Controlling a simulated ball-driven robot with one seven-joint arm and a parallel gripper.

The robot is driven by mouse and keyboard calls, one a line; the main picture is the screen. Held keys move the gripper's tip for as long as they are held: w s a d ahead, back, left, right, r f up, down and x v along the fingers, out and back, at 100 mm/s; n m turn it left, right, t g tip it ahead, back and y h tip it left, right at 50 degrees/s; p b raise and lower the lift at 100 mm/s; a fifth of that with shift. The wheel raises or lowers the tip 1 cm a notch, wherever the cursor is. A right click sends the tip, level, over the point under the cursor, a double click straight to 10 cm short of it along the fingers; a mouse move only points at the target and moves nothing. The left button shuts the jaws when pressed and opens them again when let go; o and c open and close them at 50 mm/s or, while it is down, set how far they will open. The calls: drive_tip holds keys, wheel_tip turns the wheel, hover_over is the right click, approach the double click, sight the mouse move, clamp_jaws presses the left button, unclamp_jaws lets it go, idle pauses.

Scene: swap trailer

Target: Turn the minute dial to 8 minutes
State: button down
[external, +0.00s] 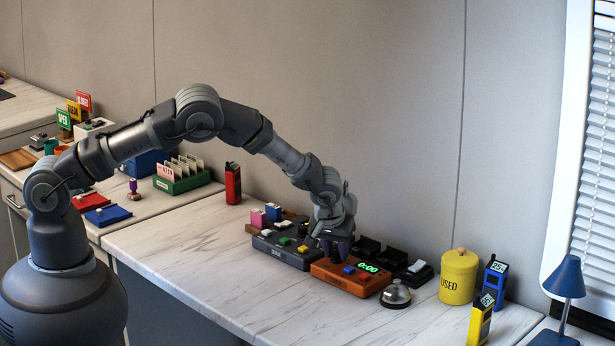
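An orange timer box (345,282) stands on the white marbled counter. Its green display (367,267) reads 0:00, and a blue button (349,269) is on its top. My gripper (335,258) points down over the left rear part of the box. The minute dial cannot be made out; my gripper may be hiding it. The fingers are small and dark here, and I cannot tell whether they are open, shut or touching the dial.
A dark box with coloured buttons (284,252) stands left of the timer. A silver bell (395,294) is close on its right, with black trays (394,262) behind. A yellow canister (458,278) and handheld devices stand further right. The counter's front (210,262) is clear.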

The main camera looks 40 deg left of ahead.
drive_tip(key=shift+m, duration=0.3)
drive_tip(key=m+h, duration=0.1)
drive_tip(key=m, duration=0.1)
drive_tip(key=m+h, duration=0.1)
drive_tip(key=m, duration=0.1)
drive_tip(key=shift+a+r+m+t+p, duration=0.1)
drive_tip(key=shift+a+m+t+p, duration=0.05)
drive_tip(key=shift+m+t+p, duration=0.2)
drive_tip(key=m+h+p, duration=0.1)
drive_tip(key=m, duration=0.1)
drive_tip(key=m+h, duration=0.1)
drive_tip(key=m, duration=0.2)
drive_tip(key=shift+w+a+m+p, duration=0.15)
drive_tip(key=shift+m+p, duration=0.1)
drive_tip(key=shift+p, duration=0.1)
drive_tip(key=m+g+h, duration=0.1)
drive_tip(key=m, duration=0.1)
drive_tip(key=m+g, duration=0.1)
drive_tip(key=m, duration=0.2)
drive_tip(key=shift+w+a+h+p, duration=0.1)
drive_tip(key=shift+h+p, duration=0.2)
drive_tip(key=shift+h, duration=0.1)
drive_tip(key=shift+m+g+h+b, duration=0.4)
drive_tip(key=shift+m+g, duration=0.55)
drive_tip(key=shift+m, duration=1.45)
drive_tip(key=c, duration=0.9)
unclamp_jaws()
